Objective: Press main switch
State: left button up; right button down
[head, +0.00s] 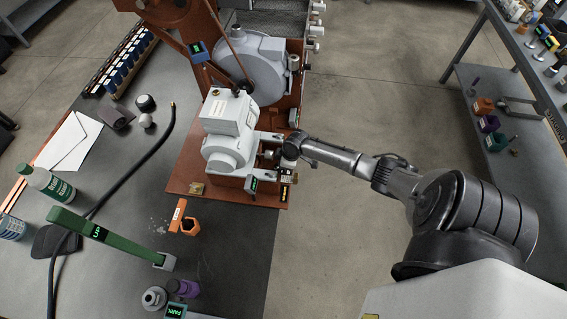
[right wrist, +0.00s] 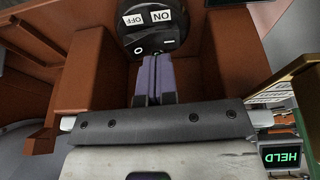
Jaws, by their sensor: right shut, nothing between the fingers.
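The main switch shows in the right wrist view as a dark round plate (right wrist: 152,33) with white ON and OFF labels, upside down in the picture. It lies in a recess between reddish-brown panels. My right gripper (right wrist: 153,58) is shut and empty, with its fingertips pointing at the lower part of the plate. I cannot tell whether they touch it. My left gripper is not in view.
A small display reading HELD (right wrist: 281,157) sits beside my right wrist. A shelf (head: 500,110) with several items stands right; the floor between is clear.

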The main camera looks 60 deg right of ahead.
jog(key=r+p, duration=0.2)
jog(key=r, duration=0.1)
jog(key=shift+a, duration=0.2)
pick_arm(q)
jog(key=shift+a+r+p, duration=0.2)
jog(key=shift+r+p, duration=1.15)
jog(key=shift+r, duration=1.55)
pick_arm(e)
jog(key=s+a+r, duration=0.2)
jog(key=s+r, duration=0.2)
jog(key=r, duration=0.4)
jog(key=shift+r, duration=0.35)
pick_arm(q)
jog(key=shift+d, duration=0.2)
